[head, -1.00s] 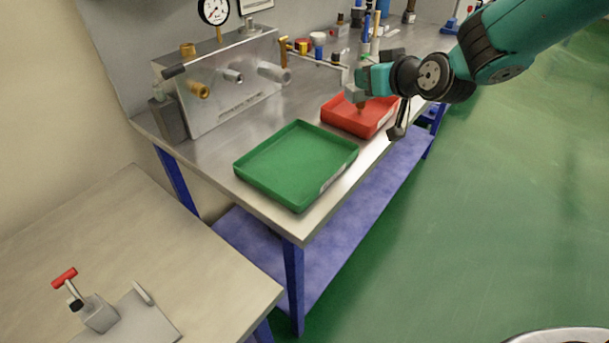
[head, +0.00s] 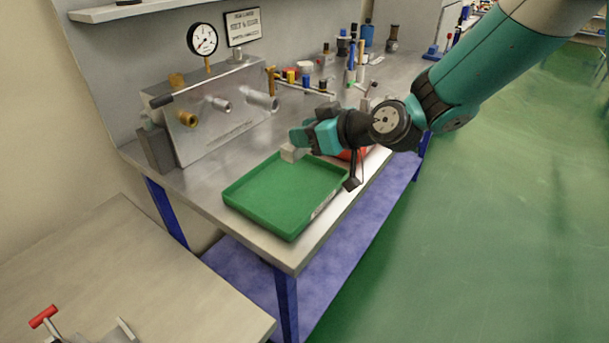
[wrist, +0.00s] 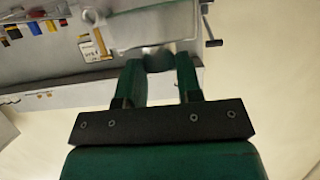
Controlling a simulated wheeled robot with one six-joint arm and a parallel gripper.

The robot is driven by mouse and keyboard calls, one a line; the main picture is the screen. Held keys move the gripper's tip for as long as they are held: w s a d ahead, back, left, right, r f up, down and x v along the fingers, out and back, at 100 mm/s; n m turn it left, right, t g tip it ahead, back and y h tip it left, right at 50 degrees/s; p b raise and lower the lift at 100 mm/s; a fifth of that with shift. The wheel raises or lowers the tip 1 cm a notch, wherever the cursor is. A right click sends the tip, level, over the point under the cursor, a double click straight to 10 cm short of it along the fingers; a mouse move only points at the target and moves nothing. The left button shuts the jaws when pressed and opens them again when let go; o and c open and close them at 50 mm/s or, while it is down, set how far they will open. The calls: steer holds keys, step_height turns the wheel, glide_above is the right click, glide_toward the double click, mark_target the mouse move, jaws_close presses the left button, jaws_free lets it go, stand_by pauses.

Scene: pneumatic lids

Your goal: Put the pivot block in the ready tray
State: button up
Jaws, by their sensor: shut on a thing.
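My gripper (head: 298,146) is shut on a small grey block (head: 289,153), which I take to be the pivot block. In the wrist view the block (wrist: 158,60) shows between the two green fingers, mostly hidden. In the head view, gripper and block appear over the back right part of the green tray (head: 262,221), apart from its floor. The green tray is empty. The red tray (head: 352,155) lies just right of it, mostly hidden behind my gripper. The tray labels are too small to read, so I cannot tell which is the ready tray.
A metal manifold block (head: 200,125) with fittings and a pressure gauge (head: 202,39) stands behind the green tray. Bottles and small coloured parts stand farther back on the bench. A lower table with a red-handled clamp (head: 43,316) is at front left.

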step_height(320, 180, down, 11)
steer(key=shift+f+p, duration=0.1)
steer(key=shift+p, duration=0.25)
steer(key=shift+f, duration=0.15)
steer(key=o, duration=1)
steer(key=shift+r, duration=0.3)
steer(key=b+v, duration=0.5)
steer(key=v, duration=0.7)
steer(key=s+a+r+n+g, duration=0.1)
steer(key=s+a+r+g, duration=0.25)
steer(key=s, duration=0.35)
steer(key=s+d+r+m+g+h, duration=0.2)
steer(key=s+d+h, duration=0.1)
steer(key=s, duration=0.5)
steer(key=s+d+r+m+g+h, duration=0.2)
steer(key=s+d+r+g+h, duration=0.1)
steer(key=s, duration=0.4)
steer(key=shift+s+d+h, duration=0.3)
steer(key=shift+s+d, duration=0.1)
steer(key=shift+d, duration=0.15)
